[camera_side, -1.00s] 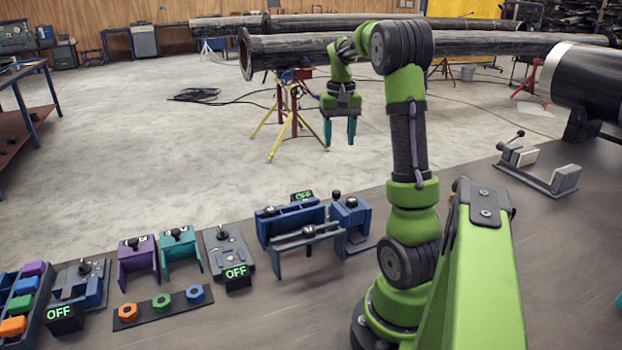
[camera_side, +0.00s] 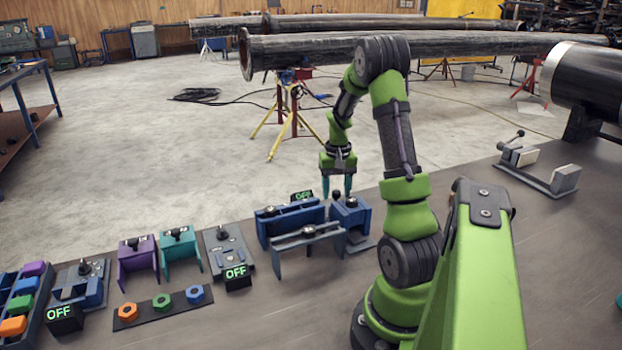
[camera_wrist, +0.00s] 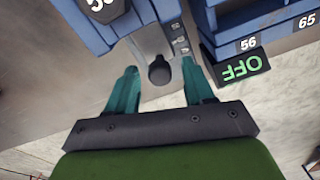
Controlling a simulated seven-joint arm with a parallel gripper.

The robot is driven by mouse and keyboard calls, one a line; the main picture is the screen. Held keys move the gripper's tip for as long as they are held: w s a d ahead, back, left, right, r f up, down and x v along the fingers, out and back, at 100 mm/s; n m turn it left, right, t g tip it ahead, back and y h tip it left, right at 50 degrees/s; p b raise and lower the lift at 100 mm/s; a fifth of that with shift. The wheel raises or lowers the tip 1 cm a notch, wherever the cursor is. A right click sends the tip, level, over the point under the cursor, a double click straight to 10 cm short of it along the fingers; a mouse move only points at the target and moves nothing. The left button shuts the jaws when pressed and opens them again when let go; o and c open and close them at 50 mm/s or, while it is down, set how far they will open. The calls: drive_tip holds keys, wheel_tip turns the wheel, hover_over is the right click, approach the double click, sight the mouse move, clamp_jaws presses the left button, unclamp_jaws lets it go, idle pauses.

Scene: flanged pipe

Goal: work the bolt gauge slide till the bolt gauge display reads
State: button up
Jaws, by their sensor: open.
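My gripper (camera_side: 337,190) is open and empty, pointing down over the right end of the blue gauge station (camera_side: 350,216). In the wrist view its teal fingers (camera_wrist: 160,74) stand either side of a dark round knob (camera_wrist: 160,72) on a grey slide strip beside a blue block; contact cannot be told. A small black display (camera_wrist: 236,68) next to it reads OFF, upside down in the wrist view; its face also shows in the side view (camera_side: 303,196). I cannot tell for certain which unit is the bolt gauge.
Further left are a grey switch plate with an OFF display (camera_side: 237,272), teal (camera_side: 180,250) and purple brackets (camera_side: 137,260), and a strip of coloured nuts (camera_side: 160,302). Bare table lies in front.

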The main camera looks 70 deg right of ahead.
clamp_jaws()
idle(0.3)
drive_tip(key=shift+s+a, duration=0.7)
unclamp_jaws()
drive_tip(key=shift+r, duration=0.1)
